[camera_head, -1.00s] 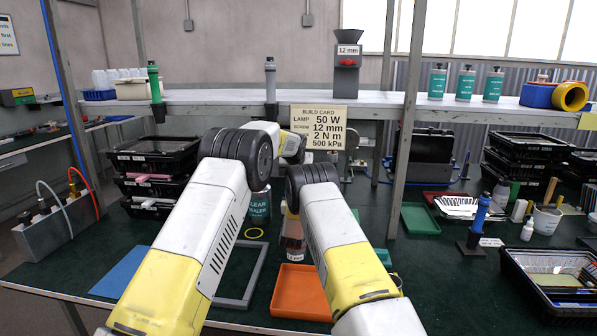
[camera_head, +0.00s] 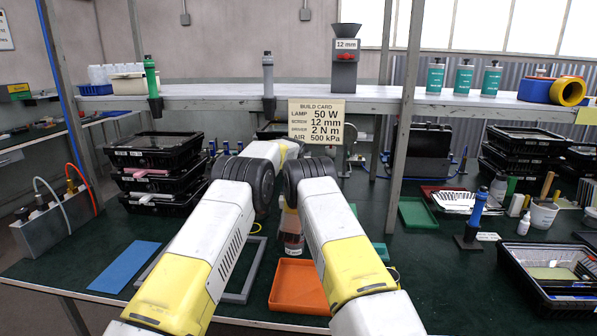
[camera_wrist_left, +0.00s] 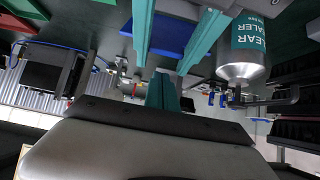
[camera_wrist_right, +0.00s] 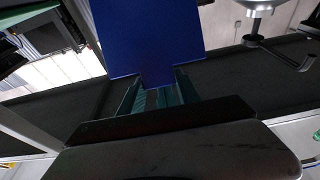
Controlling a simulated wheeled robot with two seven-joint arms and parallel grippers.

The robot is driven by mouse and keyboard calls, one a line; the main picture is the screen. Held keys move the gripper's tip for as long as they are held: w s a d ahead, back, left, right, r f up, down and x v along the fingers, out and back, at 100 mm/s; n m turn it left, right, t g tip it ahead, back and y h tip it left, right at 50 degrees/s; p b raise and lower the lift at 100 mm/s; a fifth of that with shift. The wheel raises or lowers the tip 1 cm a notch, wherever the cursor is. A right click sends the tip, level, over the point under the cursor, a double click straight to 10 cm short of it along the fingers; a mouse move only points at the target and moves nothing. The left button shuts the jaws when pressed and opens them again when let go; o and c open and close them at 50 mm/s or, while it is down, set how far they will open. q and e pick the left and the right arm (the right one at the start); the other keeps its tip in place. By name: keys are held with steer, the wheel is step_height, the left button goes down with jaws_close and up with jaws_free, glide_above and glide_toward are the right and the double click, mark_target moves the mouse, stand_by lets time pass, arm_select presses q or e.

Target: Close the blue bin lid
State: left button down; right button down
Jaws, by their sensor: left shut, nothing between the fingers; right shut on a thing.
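A flat blue panel with a narrow tab (camera_wrist_right: 147,35) fills the top middle of the right wrist view. I take it for the blue bin lid. My right gripper (camera_wrist_right: 156,84) is shut on its tab. The bin under the lid and the hinge are not visible, so I cannot tell how far it stands open. My left gripper (camera_wrist_left: 163,78) is shut and empty, with teal fingers, in the left wrist view. In the head view both grippers are hidden behind my forearms.
A clear sealer can (camera_wrist_left: 245,45) shows beside my left gripper. An orange tray (camera_head: 298,290), a grey frame (camera_head: 243,285) and a blue mat (camera_head: 124,266) lie on the front of the green table. A shelf post (camera_head: 404,150) rises right of my arms.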

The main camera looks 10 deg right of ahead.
arm_select(q)
steer(key=shift+s+a+f, duration=0.2)
steer(key=shift+s+f, duration=0.15)
steer(key=shift+s, duration=0.2)
steer(key=shift+s+a+f, duration=0.15)
steer(key=shift+s+f, duration=0.2)
steer(key=shift+s, duration=0.2)
arm_select(e)
steer(key=shift+f, duration=0.2)
